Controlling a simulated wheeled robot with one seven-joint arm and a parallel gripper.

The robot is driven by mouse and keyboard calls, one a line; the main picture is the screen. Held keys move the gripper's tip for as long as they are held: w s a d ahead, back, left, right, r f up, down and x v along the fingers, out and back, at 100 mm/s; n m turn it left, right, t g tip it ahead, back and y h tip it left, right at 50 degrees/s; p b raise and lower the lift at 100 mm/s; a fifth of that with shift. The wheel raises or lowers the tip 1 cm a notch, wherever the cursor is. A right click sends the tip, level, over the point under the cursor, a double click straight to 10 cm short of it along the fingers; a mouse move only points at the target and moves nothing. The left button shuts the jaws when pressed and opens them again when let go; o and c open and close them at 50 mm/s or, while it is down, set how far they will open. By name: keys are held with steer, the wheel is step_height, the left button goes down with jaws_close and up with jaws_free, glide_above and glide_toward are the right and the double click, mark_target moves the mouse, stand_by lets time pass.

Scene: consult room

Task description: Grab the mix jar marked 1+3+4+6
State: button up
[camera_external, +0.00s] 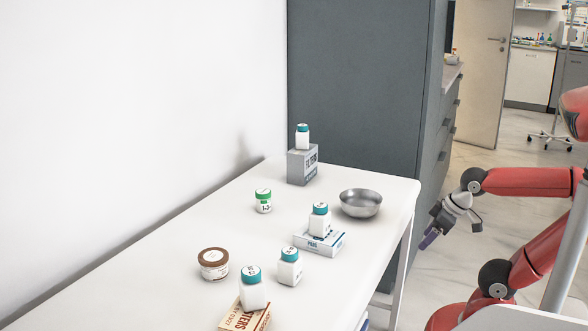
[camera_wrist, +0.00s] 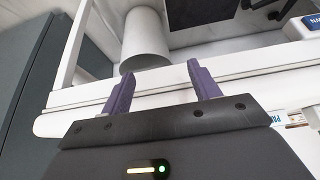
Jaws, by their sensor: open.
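A small jar with a green lid (camera_external: 263,201) stands on the white table; its label seems to start with 1 and 3, the rest is too small to read. A wider jar with a brown lid (camera_external: 214,265) stands nearer the camera, its label unreadable. I cannot tell for sure which one is marked 1+3+4+6. My gripper (camera_external: 430,239) is open and empty, right of the table and clear of every jar. In the wrist view its purple fingers (camera_wrist: 161,88) are spread in front of the table's edge, and no jar shows between them.
Teal-capped bottles stand on a grey box (camera_external: 302,167), on a white-and-blue box (camera_external: 321,243), on the table (camera_external: 289,268) and on a tan box (camera_external: 240,319). A metal bowl (camera_external: 360,203) sits at the table's right edge. A dark cabinet (camera_external: 355,90) rises behind.

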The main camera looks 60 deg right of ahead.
steer(key=shift+o, duration=0.7)
